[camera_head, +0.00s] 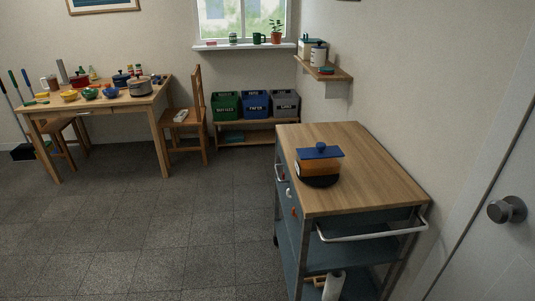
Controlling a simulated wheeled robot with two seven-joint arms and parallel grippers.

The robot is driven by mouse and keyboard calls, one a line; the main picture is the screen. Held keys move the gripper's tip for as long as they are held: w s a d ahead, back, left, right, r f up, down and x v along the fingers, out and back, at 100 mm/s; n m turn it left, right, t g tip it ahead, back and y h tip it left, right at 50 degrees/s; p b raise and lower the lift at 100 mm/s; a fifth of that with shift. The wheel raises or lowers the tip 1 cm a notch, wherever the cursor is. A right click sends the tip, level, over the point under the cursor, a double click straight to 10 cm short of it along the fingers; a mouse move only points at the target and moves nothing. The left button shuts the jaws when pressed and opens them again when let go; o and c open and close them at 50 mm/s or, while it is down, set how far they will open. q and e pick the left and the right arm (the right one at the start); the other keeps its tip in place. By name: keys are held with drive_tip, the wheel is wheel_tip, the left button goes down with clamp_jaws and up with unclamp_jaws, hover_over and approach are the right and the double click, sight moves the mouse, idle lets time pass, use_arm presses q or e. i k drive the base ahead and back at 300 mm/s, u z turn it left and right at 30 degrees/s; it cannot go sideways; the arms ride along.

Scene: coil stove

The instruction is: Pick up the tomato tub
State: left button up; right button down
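I cannot pick out a tomato tub with certainty. An orange-brown container (317,169) stands on the wooden top of the cart (368,187). A flat blue piece with a round knob (321,151) is on top of it, and a dark round base (319,182) is under it. On the far table (105,104) stand several pots, bowls and small containers, too small to identify as a tomato tub. Neither of my grippers is in view.
The cart has a white front rail (372,233) and lower shelves. A wooden chair (187,116) stands by the table. Three bins (256,103) sit on a low rack. A wall shelf (326,72) holds containers. A door (490,240) is at right. The floor (185,220) at left is clear.

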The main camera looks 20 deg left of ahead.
sight(328, 166)
drive_tip(key=u, duration=0.4)
drive_tip(key=i, duration=1.35)
drive_tip(key=z, duration=0.55)
